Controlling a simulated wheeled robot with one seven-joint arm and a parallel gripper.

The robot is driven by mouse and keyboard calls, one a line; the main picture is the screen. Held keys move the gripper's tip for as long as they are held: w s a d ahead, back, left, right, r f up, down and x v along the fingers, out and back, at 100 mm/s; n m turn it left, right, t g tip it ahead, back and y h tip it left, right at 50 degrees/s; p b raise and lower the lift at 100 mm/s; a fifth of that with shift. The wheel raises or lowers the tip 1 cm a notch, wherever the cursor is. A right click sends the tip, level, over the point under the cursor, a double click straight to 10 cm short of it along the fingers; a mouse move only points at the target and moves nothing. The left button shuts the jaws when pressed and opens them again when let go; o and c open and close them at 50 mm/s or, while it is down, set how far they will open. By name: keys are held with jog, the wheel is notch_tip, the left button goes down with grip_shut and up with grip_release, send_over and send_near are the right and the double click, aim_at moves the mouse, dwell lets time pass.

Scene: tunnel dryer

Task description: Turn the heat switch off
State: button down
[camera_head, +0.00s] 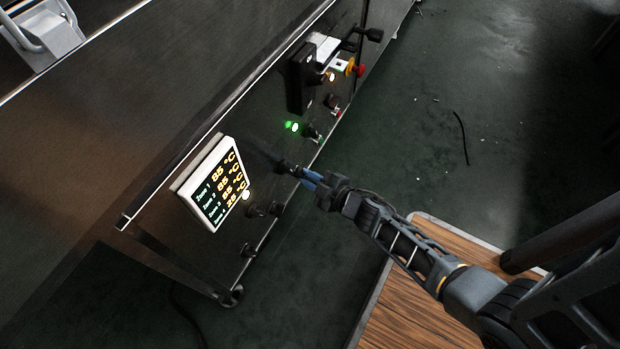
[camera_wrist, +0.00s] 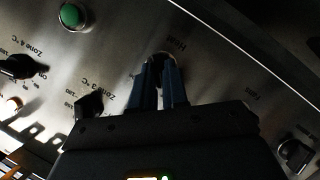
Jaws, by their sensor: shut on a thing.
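The heat switch (camera_wrist: 161,61) is a knob on the metal control panel, beside a label that appears to read "Heat" in the wrist view. My gripper (camera_wrist: 161,82) is shut on it, with one blue finger on each side. The fingers hide most of the knob, so its on or off setting cannot be read. In the head view my gripper (camera_head: 302,173) meets the dark panel just right of the zone temperature display (camera_head: 214,184).
A lit green lamp (camera_head: 293,127) and a red-yellow stop button (camera_head: 355,68) sit farther along.

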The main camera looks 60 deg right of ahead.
jog(key=shift+w+a, duration=0.15)
jog(key=shift+w, duration=0.25)
jog(key=c, duration=1.1)
grip_release()
jog(key=shift+c, duration=0.2)
jog(key=shift+r, duration=0.1)
jog(key=shift+d+r, duration=0.15)
jog(key=shift+d, duration=0.05)
jog(key=shift+s+f, duration=0.15)
jog(key=shift+f, duration=0.05)
jog(key=p+v, duration=0.2)
jog(key=v, duration=0.5)
jog(key=shift+s+p, duration=0.35)
jog(key=shift+p, duration=0.05)
jog(key=shift+a+r, duration=0.1)
